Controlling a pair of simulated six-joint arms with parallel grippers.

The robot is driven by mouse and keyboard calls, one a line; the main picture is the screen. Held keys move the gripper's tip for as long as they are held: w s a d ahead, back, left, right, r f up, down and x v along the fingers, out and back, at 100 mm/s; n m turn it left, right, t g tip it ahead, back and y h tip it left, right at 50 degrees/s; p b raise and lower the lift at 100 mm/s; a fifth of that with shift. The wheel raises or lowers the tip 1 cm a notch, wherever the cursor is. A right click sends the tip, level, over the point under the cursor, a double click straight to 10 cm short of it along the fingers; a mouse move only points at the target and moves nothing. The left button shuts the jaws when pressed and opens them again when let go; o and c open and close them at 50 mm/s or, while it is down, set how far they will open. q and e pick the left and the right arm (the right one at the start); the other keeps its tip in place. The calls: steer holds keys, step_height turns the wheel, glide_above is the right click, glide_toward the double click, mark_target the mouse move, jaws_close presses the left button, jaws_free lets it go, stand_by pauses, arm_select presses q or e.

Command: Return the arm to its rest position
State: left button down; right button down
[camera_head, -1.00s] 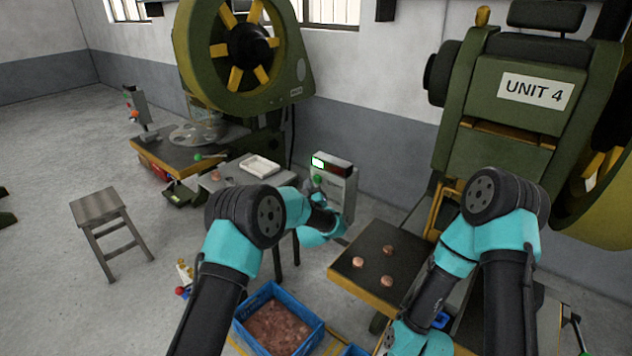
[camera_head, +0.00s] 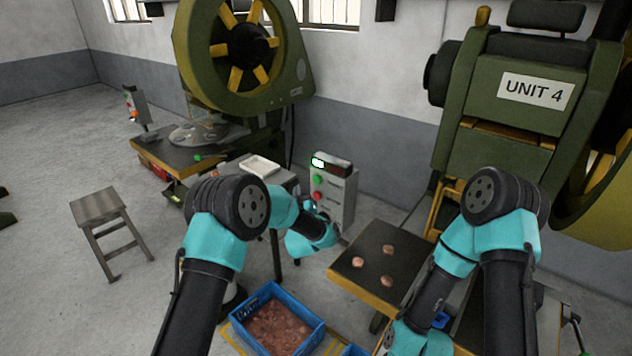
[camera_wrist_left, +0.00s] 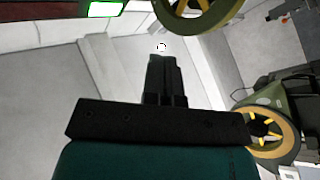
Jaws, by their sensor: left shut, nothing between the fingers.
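My left arm comes in from the lower left and bends toward the control box (camera_head: 342,200). My left gripper (camera_head: 316,208) is small and partly hidden, just in front of the box's lower face. In the left wrist view my left gripper (camera_wrist_left: 162,58) is shut, with nothing held between the fingers. The box has a lit green display (camera_head: 319,162), a green button (camera_head: 318,180) and a red button (camera_head: 317,195). My right arm reaches down to the bottom edge, and its gripper is out of view.
A blue crate (camera_head: 247,334) of copper pieces stands on the floor below my left arm.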

arm_select(q)
steer(key=shift+f, duration=0.1)
stand_by(0.3)
steer(key=s+a+f+m+g+h, duration=0.2)
steer(key=s+a+f+g, duration=0.3)
steer(key=s+a+f, duration=0.45)
steer(key=s+a+f+m+g+h, duration=0.1)
steer(key=s+a+f+g, duration=0.4)
steer(key=f, duration=0.8)
steer(key=s+a+f+g, duration=0.2)
steer(key=s+g, duration=0.1)
steer(key=s, duration=0.7)
steer(key=s+a+f+g+h, duration=0.1)
steer(key=s+g, duration=0.3)
steer(key=s, duration=0.6)
steer(key=s+a+f+m+g, duration=0.1)
steer(key=s+a+f+g, duration=0.2)
steer(key=s, duration=0.7)
steer(key=shift+a+f+g+h, duration=0.25)
steer(key=shift+a+g+h, duration=0.05)
steer(key=shift+a, duration=0.05)
steer(key=shift+w, duration=0.1)
